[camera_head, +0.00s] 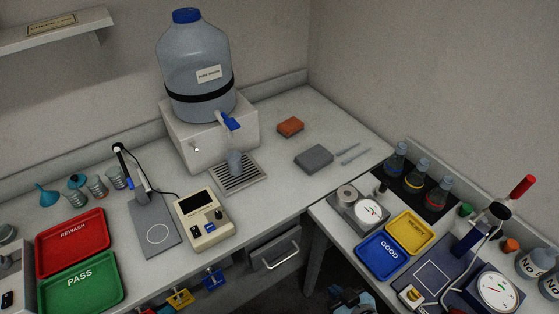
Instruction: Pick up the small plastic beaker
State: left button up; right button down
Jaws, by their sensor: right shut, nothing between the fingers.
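Several small clear vessels stand at the far left of the bench, behind the red tray. One is a clear, ribbed beaker-like cup (118,179) beside the probe stand; another cup (98,189) stands left of it. I cannot tell for sure which is the small plastic beaker. My right gripper (350,301) shows at the bottom edge, partly cut off, shut and empty, low in front of the benches and far from these vessels. My left gripper is not in view.
A red REWASH tray (72,243) and green PASS tray (82,284) lie at left. A probe stand (152,225) and a beige meter (204,219) stand mid-bench. Bare bench lies around the grey block (314,158).

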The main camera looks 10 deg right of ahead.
aim_at(233, 158)
jog(key=k+u, duration=0.25)
jog(key=u, duration=0.15)
jog(key=k+u, duration=0.2)
jog(key=u, duration=0.15)
jog(key=k+j+u, duration=0.15)
jog(key=u, duration=0.25)
jog(key=k+j, duration=0.05)
